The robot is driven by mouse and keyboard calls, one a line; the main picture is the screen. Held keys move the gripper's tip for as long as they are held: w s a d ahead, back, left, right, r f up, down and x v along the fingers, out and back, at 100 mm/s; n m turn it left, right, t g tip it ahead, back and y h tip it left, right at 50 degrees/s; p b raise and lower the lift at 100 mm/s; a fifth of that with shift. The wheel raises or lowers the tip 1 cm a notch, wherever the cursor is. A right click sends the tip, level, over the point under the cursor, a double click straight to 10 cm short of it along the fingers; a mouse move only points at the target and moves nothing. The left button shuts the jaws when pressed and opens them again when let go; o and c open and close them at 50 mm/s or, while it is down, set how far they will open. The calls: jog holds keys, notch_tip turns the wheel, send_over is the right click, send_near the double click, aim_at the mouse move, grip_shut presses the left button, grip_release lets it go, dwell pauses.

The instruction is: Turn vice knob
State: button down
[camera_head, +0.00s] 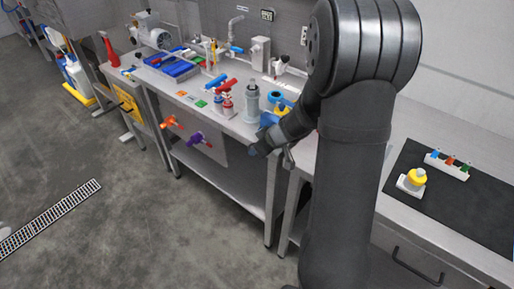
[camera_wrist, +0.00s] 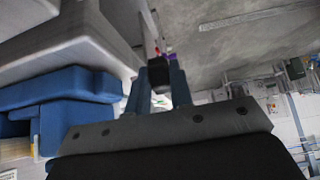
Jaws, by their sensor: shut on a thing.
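My gripper (camera_head: 257,149) is at the front edge of the steel bench, pointing down and to the left in the head view. In the wrist view its two blue-grey fingers (camera_wrist: 160,90) are closed on a small dark block-like end, which I take to be the vice knob (camera_wrist: 158,70). The blue vice body (camera_wrist: 65,88) fills the left of the wrist view, beside the fingers. In the head view the vice (camera_head: 284,108) is a small blue shape, partly hidden by my arm. The knob is hidden there.
An orange handle (camera_head: 171,122) and a purple handle (camera_head: 196,140) stick out from the bench front, left of my gripper. Open floor (camera_head: 130,220) lies in front.

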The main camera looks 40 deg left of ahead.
jog(key=shift+y, duration=0.3)
dwell(0.4)
jog(key=c, duration=1.3)
grip_release()
jog(key=shift+d, duration=0.1)
jog(key=v, duration=1.7)
jog(key=shift+d+r, duration=0.1)
jog(key=shift+r, duration=0.05)
jog(key=x, duration=1.7)
jog(key=shift+a+f, duration=0.2)
jog(key=shift+d+r, duration=0.1)
